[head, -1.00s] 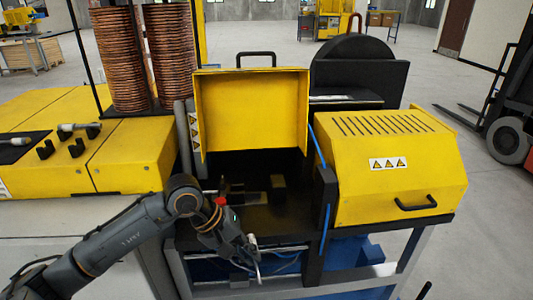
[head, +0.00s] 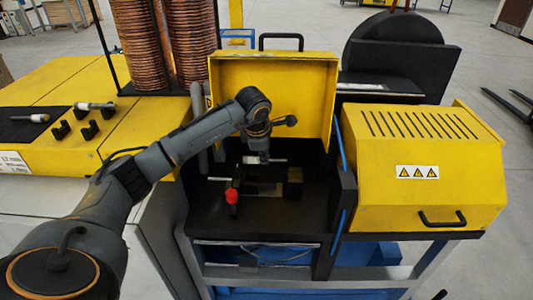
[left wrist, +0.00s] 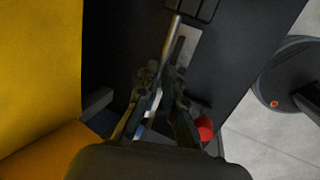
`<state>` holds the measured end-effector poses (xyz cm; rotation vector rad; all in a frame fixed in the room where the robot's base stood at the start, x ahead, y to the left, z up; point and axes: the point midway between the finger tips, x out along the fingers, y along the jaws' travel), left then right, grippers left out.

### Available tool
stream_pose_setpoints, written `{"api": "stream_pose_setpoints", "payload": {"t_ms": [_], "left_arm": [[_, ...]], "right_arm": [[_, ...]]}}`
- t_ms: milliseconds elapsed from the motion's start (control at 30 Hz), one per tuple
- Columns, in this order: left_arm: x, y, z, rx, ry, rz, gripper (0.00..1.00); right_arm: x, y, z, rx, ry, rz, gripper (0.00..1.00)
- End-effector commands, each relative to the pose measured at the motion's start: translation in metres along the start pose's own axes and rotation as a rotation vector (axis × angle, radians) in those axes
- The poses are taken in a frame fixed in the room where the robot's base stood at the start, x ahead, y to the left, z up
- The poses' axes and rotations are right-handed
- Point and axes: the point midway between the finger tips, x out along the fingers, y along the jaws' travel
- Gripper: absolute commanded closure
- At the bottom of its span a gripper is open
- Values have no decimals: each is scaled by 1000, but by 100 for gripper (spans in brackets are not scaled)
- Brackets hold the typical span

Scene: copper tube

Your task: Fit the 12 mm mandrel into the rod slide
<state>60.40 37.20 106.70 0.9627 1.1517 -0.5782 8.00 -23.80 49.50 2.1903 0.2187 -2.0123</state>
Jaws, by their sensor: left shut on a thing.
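My left gripper (head: 260,158) is inside the dark bay under the raised yellow cover (head: 270,92). It is shut on the mandrel (head: 278,162), a thin silver rod lying roughly level across the picture. In the left wrist view the mandrel (left wrist: 172,40) sticks out beyond the fingertips (left wrist: 160,90). The rod slide (head: 262,188) sits lower in the bay, a dark fixture with a pale strip and a red knob (head: 232,196) at its left. The mandrel appears above and behind it; contact cannot be told. The red knob (left wrist: 205,129) also shows beside the fingers. My right gripper is not in view.
Two more rods with pale handles, one on a black mat (head: 22,130), lie on the yellow bench at left, near black holders (head: 75,130). A closed yellow housing (head: 410,150) stands right of the bay. A dark post with a blue hose (head: 342,200) borders the bay.

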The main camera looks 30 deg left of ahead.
Motion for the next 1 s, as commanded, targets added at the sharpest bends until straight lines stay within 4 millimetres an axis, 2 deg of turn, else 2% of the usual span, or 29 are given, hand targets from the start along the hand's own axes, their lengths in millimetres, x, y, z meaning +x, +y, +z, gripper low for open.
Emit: {"api": "stream_pose_setpoints", "payload": {"t_ms": [167,500,1000], "left_arm": [[9,-3,0,2,-2,2,100],[28,-10,-2,3,-3,2,100],[56,-20,-5,4,-4,3,100]], "right_arm": [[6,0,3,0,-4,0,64],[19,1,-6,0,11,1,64],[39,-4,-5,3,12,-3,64]]}}
